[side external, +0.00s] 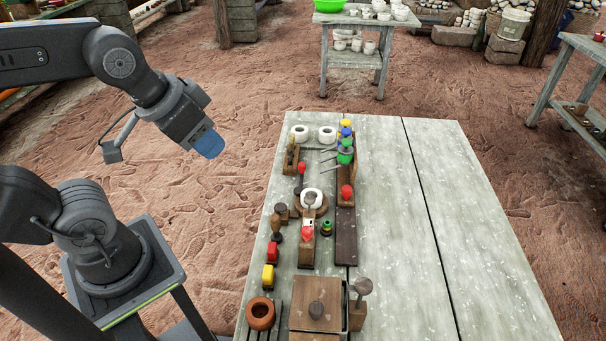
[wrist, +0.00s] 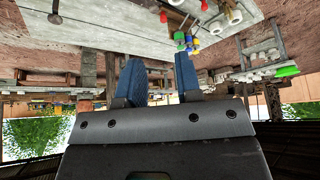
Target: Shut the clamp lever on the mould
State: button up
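My gripper (side external: 208,144) is up in the air left of the table's far end, apart from everything on it. In the wrist view its two blue fingers (wrist: 159,78) stand apart with nothing between them. On the table, a wooden block with a red-tipped part (side external: 307,234) stands in front of a white ring-shaped piece (side external: 312,198). Another red-tipped upright part (side external: 301,168) stands farther back. These are too small to tell which is the clamp lever, or whether it is open or shut.
The grey plank table (side external: 410,220) is bare on its right half. A wooden box with a knob (side external: 316,312) and a brown pot (side external: 260,314) are at the near end. A rack with coloured knobs (side external: 346,147) stands at the back. A shelf of white pots (side external: 352,45) is behind.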

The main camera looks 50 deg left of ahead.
jog(key=shift+w+a, duration=0.1)
jog(key=shift+w, duration=0.25)
jog(key=shift+c, duration=0.7)
jog(key=shift+n+g+y, duration=0.7)
jog(key=shift+n+y, duration=0.1)
jog(key=shift+y, duration=0.1)
jog(key=w, duration=0.2)
jog(key=w+a, duration=0.1)
jog(key=w, duration=0.4)
jog(key=shift+a+f, duration=0.3)
jog(key=shift+a, duration=0.05)
grip_shut()
jog(key=w+a+f+n+g+y, duration=0.1)
jog(key=w+a+f+n+y, duration=0.2)
jog(key=w+f, duration=1.9)
jog(key=shift+w+a+f+n+g+y, duration=0.2)
jog(key=shift+w+n+g+y, duration=0.15)
jog(key=shift+y, duration=0.75)
jog(key=shift+s, duration=0.1)
